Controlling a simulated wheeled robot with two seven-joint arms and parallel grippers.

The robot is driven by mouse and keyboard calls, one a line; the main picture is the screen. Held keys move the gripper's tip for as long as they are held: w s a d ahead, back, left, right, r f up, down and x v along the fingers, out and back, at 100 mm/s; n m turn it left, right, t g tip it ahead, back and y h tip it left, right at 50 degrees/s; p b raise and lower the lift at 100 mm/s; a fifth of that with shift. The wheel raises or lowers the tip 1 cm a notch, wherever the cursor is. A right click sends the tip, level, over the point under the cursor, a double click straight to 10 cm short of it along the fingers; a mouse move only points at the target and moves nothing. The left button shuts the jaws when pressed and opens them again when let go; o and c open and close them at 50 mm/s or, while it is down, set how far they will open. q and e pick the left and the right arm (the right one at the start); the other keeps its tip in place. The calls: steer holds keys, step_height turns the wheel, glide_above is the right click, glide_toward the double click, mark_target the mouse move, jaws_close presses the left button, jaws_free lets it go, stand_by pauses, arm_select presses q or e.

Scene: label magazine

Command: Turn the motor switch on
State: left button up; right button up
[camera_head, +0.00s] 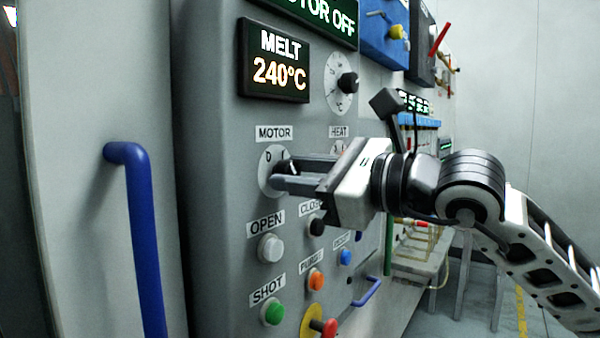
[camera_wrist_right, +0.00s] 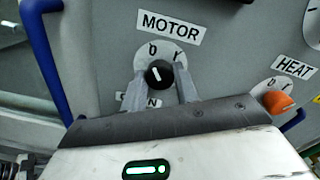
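The motor switch is a black knob (camera_wrist_right: 159,74) on a round pale plate (camera_head: 268,158) under the MOTOR label. In the right wrist view its white mark points up and slightly left, toward the 0 side. My right gripper (camera_head: 279,174) is at the switch, with one finger on each side of the knob. Narrow gaps seem to show between the fingers and the knob, so it looks open around it. In the head view the fingers hide most of the knob. My left gripper is out of view.
The green display (camera_head: 325,15) above reads "OTOR OFF", partly cut off. The HEAT switch, with an orange knob (camera_wrist_right: 278,102), sits close by to the right. Several push buttons, including a white OPEN button (camera_head: 271,247), lie below. A blue handle (camera_head: 141,230) juts out at the left.

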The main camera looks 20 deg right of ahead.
arm_select(q)
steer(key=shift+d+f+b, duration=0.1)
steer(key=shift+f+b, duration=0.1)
steer(key=shift+b, duration=0.3)
arm_select(e)
steer(key=shift+f+m, duration=0.15)
steer(key=shift+m, duration=0.25)
arm_select(q)
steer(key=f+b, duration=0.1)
steer(key=b, duration=0.2)
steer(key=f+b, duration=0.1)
steer(key=b, duration=0.2)
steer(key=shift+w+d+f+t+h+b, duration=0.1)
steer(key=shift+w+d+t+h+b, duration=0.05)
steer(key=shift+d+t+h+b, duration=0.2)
arm_select(e)
steer(key=m, duration=1.3)
steer(key=shift+m, duration=0.3)
steer(key=o, duration=1)
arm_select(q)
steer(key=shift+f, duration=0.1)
